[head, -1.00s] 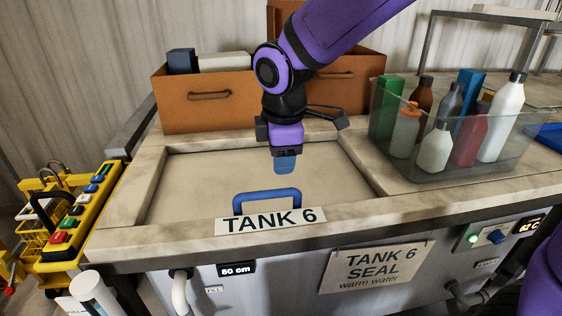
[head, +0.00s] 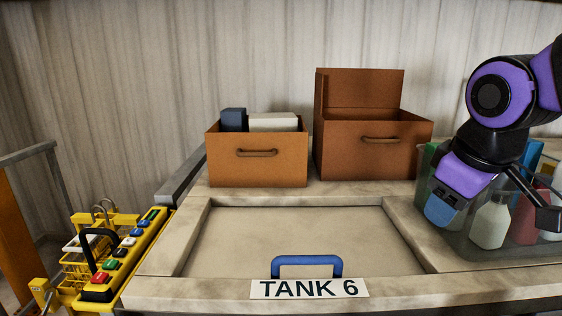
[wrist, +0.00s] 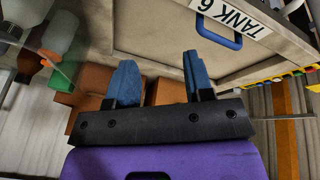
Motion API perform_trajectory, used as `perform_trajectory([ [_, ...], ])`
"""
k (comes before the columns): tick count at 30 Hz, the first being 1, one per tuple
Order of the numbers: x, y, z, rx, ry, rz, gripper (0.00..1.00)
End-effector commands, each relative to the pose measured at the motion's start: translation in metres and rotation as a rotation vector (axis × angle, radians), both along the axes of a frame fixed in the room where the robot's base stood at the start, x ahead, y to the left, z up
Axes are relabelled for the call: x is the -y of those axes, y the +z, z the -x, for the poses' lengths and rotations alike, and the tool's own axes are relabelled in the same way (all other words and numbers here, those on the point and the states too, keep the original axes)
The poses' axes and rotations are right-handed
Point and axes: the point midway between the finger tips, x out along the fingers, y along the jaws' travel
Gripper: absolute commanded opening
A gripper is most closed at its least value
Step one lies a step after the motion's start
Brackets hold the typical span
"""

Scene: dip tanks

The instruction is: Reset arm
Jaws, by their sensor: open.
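My gripper (head: 441,211) is at the right in the head view, in front of the clear bin of bottles. In the wrist view my gripper (wrist: 160,84) has its two blue fingers apart with nothing between them. The tank lid (head: 300,235), marked TANK 6, lies in its frame. Its blue handle (head: 307,261) stands up at the front edge and is clear of my gripper. The handle also shows in the wrist view (wrist: 218,38).
A clear bin (head: 480,245) with several bottles stands behind my arm at the right. Two brown boxes (head: 258,172) (head: 372,158) stand at the back; the right one has its flap up. A yellow control panel (head: 125,260) is at the left. The lid top is bare.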

Motion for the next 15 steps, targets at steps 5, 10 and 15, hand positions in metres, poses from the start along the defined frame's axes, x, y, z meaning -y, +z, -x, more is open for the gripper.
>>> perform_trajectory([
  [5, 0.033, 0.010, 0.041, 0.058, -0.264, -0.114, 0.47],
  [10, 0.048, 0.011, 0.068, 0.090, -0.433, -0.200, 0.47],
  [15, 0.054, 0.010, 0.078, 0.101, -0.501, -0.237, 0.47],
])
